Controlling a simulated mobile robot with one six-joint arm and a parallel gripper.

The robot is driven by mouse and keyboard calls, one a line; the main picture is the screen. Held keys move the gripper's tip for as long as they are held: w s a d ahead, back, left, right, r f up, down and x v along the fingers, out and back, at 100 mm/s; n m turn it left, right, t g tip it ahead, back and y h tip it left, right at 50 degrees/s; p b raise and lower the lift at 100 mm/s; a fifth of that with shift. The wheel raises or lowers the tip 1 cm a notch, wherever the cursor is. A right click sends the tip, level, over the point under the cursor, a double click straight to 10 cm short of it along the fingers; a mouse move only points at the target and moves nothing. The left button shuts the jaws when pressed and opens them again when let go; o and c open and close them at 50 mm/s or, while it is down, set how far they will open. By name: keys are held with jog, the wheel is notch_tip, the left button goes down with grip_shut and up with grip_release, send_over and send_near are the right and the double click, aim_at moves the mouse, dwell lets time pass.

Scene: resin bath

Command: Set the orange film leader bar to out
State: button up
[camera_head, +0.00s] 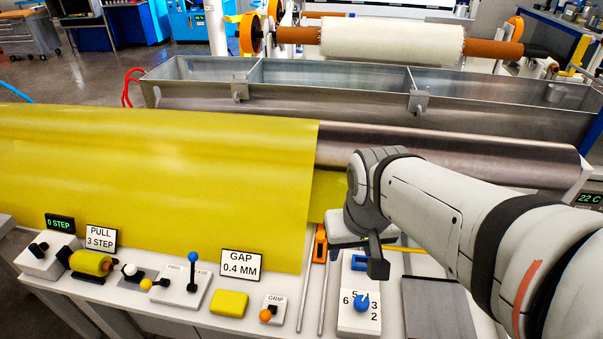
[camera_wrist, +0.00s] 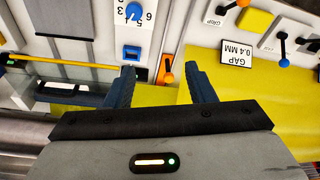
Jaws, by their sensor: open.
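An orange part (camera_head: 320,244) sits at the table's back edge, just right of the yellow film's (camera_head: 180,175) front corner; it may be the film leader bar. In the wrist view the orange part (camera_wrist: 167,66) is upright in the picture, between and beyond my fingertips, with a dark lever piece on it. My gripper (camera_head: 362,245) is open and empty above the table, to the right of the orange part in the head view. In the wrist view its two dark fingers (camera_wrist: 158,78) stand wide apart. I see no contact, and my arm hides part of the area behind.
A blue dial (camera_head: 361,303) stands in front of my gripper. A GRIP lever (camera_head: 267,314), a yellow block (camera_head: 229,304) and a GAP sign (camera_head: 241,264) stand to the left. A dark plate (camera_head: 437,309) lies right. The metal bath (camera_head: 350,75) is behind.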

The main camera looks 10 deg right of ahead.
jog(key=w+f+m+g+b, duration=0.1)
jog(key=w+f+m, duration=0.35)
jog(key=w, duration=0.55)
jog(key=m+g, duration=0.1)
jog(key=m, duration=0.6)
send_over(321, 235)
jog(key=f, duration=0.7)
jog(key=shift+s+f+b, duration=0.3)
jog(key=shift+f+b, duration=0.05)
jog(key=shift+b, duration=0.05)
jog(key=shift+w+f+m, duration=0.3)
jog(key=shift+f+m, duration=0.05)
jog(key=shift+f, duration=0.35)
notch_tip(321, 235, down, 7)
jog(key=shift+f, duration=0.1)
